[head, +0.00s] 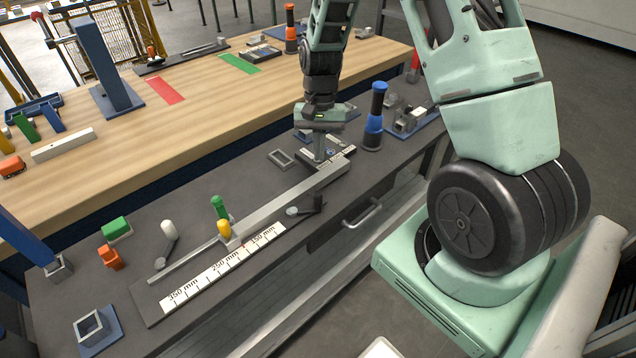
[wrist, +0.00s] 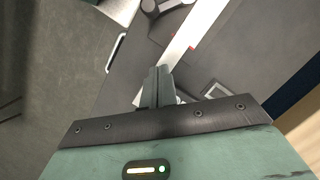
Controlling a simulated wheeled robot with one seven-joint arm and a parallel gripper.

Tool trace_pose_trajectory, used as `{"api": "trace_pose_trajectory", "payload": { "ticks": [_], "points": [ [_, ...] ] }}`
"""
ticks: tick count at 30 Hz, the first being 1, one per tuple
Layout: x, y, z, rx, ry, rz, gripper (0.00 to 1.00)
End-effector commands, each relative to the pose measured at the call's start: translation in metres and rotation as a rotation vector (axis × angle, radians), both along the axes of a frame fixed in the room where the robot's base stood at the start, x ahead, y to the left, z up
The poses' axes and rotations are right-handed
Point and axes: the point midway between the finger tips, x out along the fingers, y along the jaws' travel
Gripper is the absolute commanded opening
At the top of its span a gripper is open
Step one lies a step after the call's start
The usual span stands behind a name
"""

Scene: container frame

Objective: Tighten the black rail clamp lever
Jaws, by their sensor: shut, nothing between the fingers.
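The black rail clamp lever (head: 311,204) lies beside the front side of the long metal rail (head: 270,213), with a grey round knob (head: 292,211) at its left. In the wrist view a dark part with round ends (wrist: 163,8), likely this lever, is at the top edge, partly cut off. My gripper (head: 320,158) points down over the far right end of the rail, behind and right of the lever and apart from it. In the wrist view its fingers (wrist: 158,72) are together and empty, beside the pale rail (wrist: 197,30). The rail end under the fingers is partly hidden.
A white scale (head: 225,268) lies in front. A blue and black cylinder (head: 374,118) stands right of my gripper. A small metal frame (head: 282,158) lies left of it. The bench front (head: 330,240) has a drawer handle.

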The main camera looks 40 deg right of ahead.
Motion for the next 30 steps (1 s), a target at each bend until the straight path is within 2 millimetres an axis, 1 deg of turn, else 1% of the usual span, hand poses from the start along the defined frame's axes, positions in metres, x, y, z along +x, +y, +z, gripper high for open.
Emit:
{"api": "trace_pose_trajectory", "payload": {
  "ticks": [3,9,10,11,15,18,30],
  "points": [
    [-0.007,0.005,-0.024,0.003,0.007,0.001,0.00],
    [-0.014,0.012,-0.061,0.003,0.006,0.001,0.00],
    [-0.018,0.017,-0.056,0.003,0.003,0.003,0.00],
    [-0.022,0.021,-0.055,0.003,0.003,0.003,0.00],
    [-0.034,0.032,-0.056,0.001,0.002,0.002,0.00],
    [-0.039,0.036,-0.057,0.001,0.000,0.002,0.00],
    [-0.041,0.038,-0.059,0.000,0.000,0.002,0.00]
  ]
}}
